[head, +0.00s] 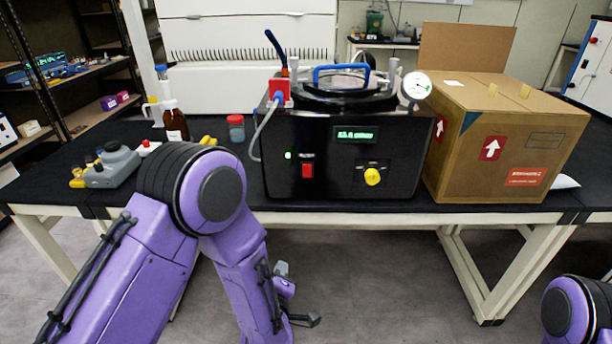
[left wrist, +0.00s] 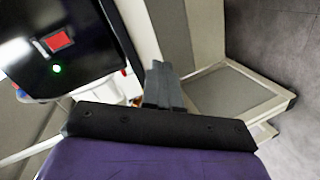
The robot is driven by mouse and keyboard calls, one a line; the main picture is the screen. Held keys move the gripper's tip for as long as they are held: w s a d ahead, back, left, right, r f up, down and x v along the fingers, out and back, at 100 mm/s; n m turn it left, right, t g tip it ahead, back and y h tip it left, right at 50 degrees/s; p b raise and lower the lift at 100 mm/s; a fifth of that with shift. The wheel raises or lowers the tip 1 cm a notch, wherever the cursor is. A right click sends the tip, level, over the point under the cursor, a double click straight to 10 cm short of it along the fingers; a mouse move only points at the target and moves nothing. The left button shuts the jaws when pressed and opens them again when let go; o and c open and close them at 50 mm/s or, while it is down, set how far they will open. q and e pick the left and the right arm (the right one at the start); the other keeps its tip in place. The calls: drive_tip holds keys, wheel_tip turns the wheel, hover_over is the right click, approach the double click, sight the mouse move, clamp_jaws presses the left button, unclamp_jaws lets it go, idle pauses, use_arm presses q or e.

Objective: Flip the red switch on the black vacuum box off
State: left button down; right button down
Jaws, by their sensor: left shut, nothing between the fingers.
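The black vacuum box (head: 330,190) stands on the black-topped table in the head view. Its red switch (head: 307,170) is on the lower left of the front face, beside a lit green light (head: 288,155). The red switch also shows in the left wrist view (left wrist: 59,41), at the upper left. My left gripper (head: 312,320) is below the table edge in the head view, low and in front of the box. Its fingers (left wrist: 158,68) are together and empty in the left wrist view, apart from the switch. My right gripper is out of view.
A yellow knob (head: 372,176) and a green display (head: 356,135) are on the box's front. A cardboard box (head: 500,150) stands close on its right. A brown bottle (head: 175,122), a red-lidded jar (head: 236,128) and a grey device (head: 112,165) stand to its left.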

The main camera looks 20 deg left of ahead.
sight(305, 168)
use_arm(q)
drive_tip(key=w+d+r+n+t, duration=0.2)
drive_tip(key=r+n, duration=0.1)
drive_tip(key=r, duration=0.4)
drive_tip(key=w+d+r+n+t+y, duration=0.1)
drive_tip(key=w+d+r+n+t, duration=0.1)
drive_tip(key=r, duration=0.5)
drive_tip(key=shift+w+d+r+n+y, duration=0.3)
drive_tip(key=shift+w+n, duration=0.1)
drive_tip(key=shift+w, duration=0.1)
drive_tip(key=p+x, duration=0.3)
drive_tip(key=x, duration=1)
drive_tip(key=shift+r, duration=0.2)
drive_tip(key=shift+w+a, duration=0.1)
drive_tip(key=shift+w, duration=0.4)
